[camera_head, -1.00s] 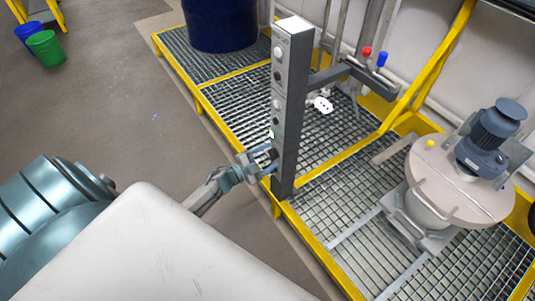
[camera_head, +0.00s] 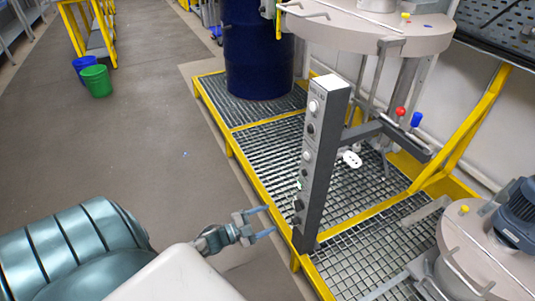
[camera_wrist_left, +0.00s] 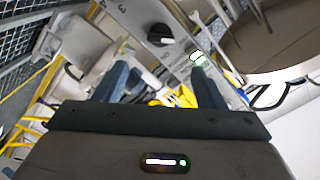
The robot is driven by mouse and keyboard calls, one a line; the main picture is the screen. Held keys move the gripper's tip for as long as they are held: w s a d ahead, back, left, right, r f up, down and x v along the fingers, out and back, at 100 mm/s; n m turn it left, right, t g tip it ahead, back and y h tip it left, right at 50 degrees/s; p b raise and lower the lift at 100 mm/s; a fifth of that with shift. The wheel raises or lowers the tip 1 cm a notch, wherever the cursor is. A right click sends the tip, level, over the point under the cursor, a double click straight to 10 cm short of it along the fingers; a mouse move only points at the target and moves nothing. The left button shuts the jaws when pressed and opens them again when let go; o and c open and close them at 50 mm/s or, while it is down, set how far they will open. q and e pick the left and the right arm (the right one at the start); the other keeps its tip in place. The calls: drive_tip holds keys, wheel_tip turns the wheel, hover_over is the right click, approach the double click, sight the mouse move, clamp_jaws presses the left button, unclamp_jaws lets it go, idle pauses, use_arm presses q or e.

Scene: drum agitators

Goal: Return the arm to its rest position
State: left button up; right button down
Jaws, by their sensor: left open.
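My left gripper (camera_head: 272,221) is open and empty in the head view. Its two fingers point right toward the lower part of the grey control post (camera_head: 325,180), with a small gap between them and the post. The post stands upright at the platform's front edge, with several knobs and buttons on its face. In the left wrist view both fingers (camera_wrist_left: 162,82) are spread apart with nothing between them. Beyond them the post's panel shows a black knob (camera_wrist_left: 160,34) and a green-lit button (camera_wrist_left: 197,56). My right gripper is not in view.
A yellow-edged grating platform (camera_head: 270,140) carries a dark blue drum (camera_head: 258,60). An agitator lid with a motor (camera_head: 520,215) is at right, and another round lid (camera_head: 365,32) is above. Green (camera_head: 97,80) and blue buckets stand far left. The floor (camera_head: 150,140) at left is clear.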

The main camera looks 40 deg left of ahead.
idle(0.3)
use_arm(q)
drive_tip(key=s+f+n+g+y+p, duration=0.5)
drive_tip(key=s+f+n+y, duration=0.35)
drive_tip(key=f, duration=0.65)
drive_tip(key=s+d+f+n+g+p, duration=0.1)
drive_tip(key=s+d+f+g, duration=0.2)
drive_tip(key=s, duration=0.5)
drive_tip(key=s+d+f+n+g+p, duration=0.1)
drive_tip(key=s+d+f+n+g, duration=0.1)
drive_tip(key=s, duration=0.6)
drive_tip(key=s+d+f+n+g+p, duration=0.1)
drive_tip(key=s+d+f+g, duration=0.3)
drive_tip(key=s, duration=0.4)
wheel_tip(320, 180, down, 2)
drive_tip(key=shift+s+d+f+n+g+h, duration=0.25)
drive_tip(key=shift+s+n+g+h, duration=0.2)
drive_tip(key=shift+n+g, duration=0.25)
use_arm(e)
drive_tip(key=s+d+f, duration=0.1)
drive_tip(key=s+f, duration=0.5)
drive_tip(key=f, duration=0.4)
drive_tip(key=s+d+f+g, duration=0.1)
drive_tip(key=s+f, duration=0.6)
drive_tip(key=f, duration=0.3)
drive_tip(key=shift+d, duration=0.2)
use_arm(q)
drive_tip(key=shift+a, duration=0.1)
